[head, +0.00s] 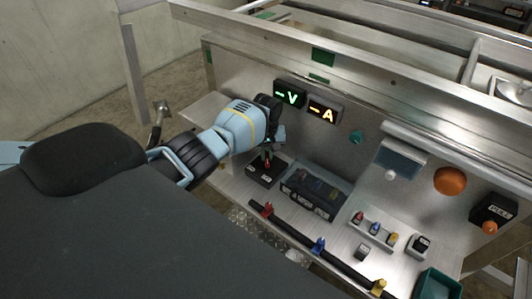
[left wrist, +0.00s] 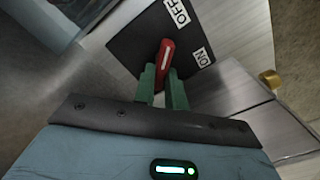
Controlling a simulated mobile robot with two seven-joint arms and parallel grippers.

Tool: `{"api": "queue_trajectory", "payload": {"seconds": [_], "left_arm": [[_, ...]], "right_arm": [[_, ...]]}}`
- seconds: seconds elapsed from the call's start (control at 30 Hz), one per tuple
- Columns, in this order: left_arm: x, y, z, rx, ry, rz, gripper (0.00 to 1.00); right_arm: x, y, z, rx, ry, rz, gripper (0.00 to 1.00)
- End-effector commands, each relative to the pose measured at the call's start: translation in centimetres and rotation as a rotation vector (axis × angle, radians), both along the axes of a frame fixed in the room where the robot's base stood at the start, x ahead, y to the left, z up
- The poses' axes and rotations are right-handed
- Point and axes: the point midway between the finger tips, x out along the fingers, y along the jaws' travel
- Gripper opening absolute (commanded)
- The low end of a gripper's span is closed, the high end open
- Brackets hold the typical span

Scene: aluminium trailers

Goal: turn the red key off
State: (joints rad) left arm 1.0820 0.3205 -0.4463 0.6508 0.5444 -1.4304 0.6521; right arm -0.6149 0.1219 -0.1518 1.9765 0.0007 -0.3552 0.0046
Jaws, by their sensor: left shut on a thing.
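The red key (left wrist: 165,56) stands on a black plate (left wrist: 132,48) with a white OFF label (left wrist: 177,12) and a white ON label (left wrist: 202,57). The key's white-striped handle points up the left wrist view, leaning slightly right. My left gripper (left wrist: 162,78) is shut on the key, with one green finger on each side of it. In the head view my left gripper (head: 267,156) reaches down over the black plate (head: 263,174), and mostly hides the key. My right gripper is not in view.
Green "V" (head: 289,95) and orange "A" (head: 324,111) displays are on the panel behind. A clear-covered dark box (head: 314,191) is right of the plate. A rail with red, blue and yellow clamps (head: 319,244) crosses the front. An orange dome (head: 450,181) is farther right.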

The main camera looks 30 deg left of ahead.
Motion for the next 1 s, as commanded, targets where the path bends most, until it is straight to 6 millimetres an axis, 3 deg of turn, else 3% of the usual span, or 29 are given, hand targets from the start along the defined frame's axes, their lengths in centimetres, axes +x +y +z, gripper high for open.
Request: {"api": "queue_trajectory", "payload": {"seconds": [0.67,0.7,0.87,1.0], "left_arm": [[0.21,0.16,0.30,0.002,-0.009,0.070,0.00],[0.21,0.16,0.31,0.002,-0.009,0.070,0.14],[0.13,0.15,0.22,0.001,-0.007,0.069,0.35],[0.08,0.13,0.14,0.001,-0.004,0.068,0.35]], "right_arm": [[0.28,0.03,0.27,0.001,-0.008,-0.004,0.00],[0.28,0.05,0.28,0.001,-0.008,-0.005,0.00],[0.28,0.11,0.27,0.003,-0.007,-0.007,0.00],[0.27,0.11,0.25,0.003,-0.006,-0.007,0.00]]}}
